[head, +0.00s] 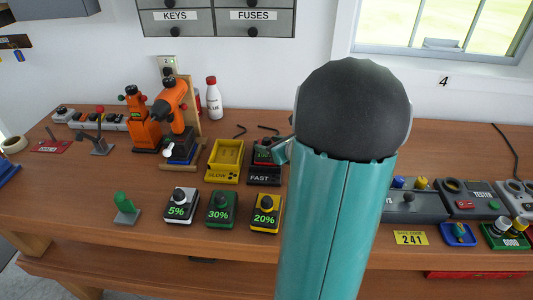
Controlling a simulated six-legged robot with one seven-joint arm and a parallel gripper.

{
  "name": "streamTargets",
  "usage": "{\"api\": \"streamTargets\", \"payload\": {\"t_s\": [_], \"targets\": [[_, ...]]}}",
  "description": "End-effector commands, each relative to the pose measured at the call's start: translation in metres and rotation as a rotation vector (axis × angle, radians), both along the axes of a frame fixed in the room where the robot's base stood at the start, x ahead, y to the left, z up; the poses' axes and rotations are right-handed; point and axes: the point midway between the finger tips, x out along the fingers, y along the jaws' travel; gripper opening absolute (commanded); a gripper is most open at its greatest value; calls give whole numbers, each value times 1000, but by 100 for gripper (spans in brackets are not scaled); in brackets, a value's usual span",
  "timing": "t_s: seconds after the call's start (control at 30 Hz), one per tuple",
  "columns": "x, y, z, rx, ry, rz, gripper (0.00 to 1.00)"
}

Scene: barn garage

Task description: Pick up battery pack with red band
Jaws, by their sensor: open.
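The battery pack with a red band (263,153) sits in the black charger marked FAST (264,176) in the middle of the bench. Its display is too small to read surely. My gripper (281,151) shows only in part, just right of this pack and close to it. My teal arm hides most of the gripper. The jaws are open, and whether they touch the pack cannot be told.
Packs marked 5% (181,207), 30% (221,209) and 20% (265,214) stand in front. The yellow SLOW charger (225,160) is empty, left of FAST. An orange drill (178,110) stands behind left. A tester (470,200) is at right.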

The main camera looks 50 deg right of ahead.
Motion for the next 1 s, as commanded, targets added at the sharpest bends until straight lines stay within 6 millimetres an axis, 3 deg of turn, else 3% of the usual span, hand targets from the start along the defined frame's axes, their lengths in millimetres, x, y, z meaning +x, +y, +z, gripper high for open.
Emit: {"api": "streamTargets", "payload": {"t_s": [0.23,0.5,0.83,1.0], "targets": [[3,0,-1,-1,0,0,54],[2,0,-1,-1,0,0,1],[3,0,2,-2,-2,1,0],[3,0,13,-4,-4,1,0]]}}
